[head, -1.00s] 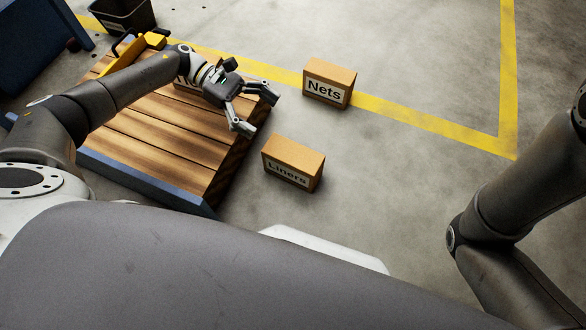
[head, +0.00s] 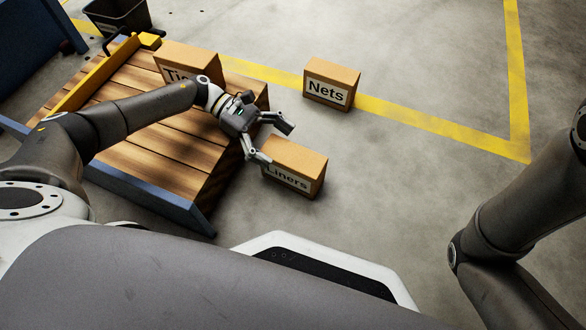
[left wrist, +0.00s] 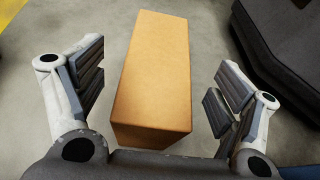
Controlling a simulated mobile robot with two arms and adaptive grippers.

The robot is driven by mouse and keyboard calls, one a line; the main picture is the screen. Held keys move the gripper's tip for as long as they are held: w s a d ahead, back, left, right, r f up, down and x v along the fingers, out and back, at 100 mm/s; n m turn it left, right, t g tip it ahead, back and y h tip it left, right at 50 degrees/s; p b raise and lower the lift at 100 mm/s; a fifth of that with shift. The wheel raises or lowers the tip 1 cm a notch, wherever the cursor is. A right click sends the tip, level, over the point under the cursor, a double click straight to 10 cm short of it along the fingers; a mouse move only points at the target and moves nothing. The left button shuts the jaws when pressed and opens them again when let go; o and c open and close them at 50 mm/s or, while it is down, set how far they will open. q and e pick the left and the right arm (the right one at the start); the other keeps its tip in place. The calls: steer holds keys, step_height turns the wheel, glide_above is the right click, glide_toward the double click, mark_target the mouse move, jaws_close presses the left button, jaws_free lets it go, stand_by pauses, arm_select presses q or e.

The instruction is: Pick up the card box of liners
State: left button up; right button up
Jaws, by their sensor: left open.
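The card box labelled Liners (head: 295,165) stands on the concrete floor, just right of the wooden platform, in the head view. In the left wrist view the same plain brown box (left wrist: 153,75) lies lengthwise between the two fingers, with floor showing on both sides. My left gripper (head: 275,141) is open and empty at the box's upper left; one finger overlaps the box's left edge in the head view. In the left wrist view my left gripper (left wrist: 158,88) has its pads apart from the box. My right gripper is out of view; only its arm shows.
A Nets box (head: 331,84) stands on the floor behind, by the yellow line. Another box (head: 190,58), its label partly hidden, stands on the slatted wooden platform (head: 150,165). A dark crate (head: 118,15) is at the back left. Floor right of the Liners box is clear.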

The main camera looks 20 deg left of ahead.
mark_target(291, 154)
arm_select(q)
steer(key=shift+b+x, duration=0.45)
steer(key=shift+x, duration=1.1)
steer(key=shift+c, duration=0.5)
steer(key=c, duration=1.6)
steer(key=shift+r, duration=0.1)
